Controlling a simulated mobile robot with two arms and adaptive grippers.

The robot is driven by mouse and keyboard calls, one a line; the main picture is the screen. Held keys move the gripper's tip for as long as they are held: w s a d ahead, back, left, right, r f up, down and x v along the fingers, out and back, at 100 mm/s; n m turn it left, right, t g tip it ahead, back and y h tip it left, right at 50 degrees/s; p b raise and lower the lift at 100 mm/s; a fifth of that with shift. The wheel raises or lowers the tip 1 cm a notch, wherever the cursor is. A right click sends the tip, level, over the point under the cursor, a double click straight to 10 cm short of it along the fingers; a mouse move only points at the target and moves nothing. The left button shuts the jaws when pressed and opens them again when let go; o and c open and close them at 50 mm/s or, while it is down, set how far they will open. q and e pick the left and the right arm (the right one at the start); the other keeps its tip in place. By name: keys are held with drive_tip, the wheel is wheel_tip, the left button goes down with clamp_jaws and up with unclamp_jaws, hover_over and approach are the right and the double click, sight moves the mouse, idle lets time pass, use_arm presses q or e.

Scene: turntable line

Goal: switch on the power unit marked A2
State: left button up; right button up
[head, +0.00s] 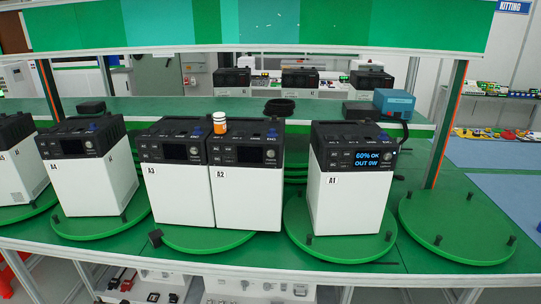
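The power unit marked A2 (248,200) stands in the middle of the green bench, on a round green turntable (205,242). It has a white body and a black top panel, and its small screen (250,155) is dark. The unit marked A3 (182,190) stands close against its left side, also with a dark screen. The unit marked A1 (345,200) stands apart to the right on its own turntable, and its lit screen reads 60% OK, OUT 0W. Neither of my grippers is in view.
A small orange and white jar (219,124) stands on top near where A3 and A2 meet. More units (90,175) stand at the left. An empty turntable (455,225) is at the right. A blue-topped device (394,103) sits behind A1.

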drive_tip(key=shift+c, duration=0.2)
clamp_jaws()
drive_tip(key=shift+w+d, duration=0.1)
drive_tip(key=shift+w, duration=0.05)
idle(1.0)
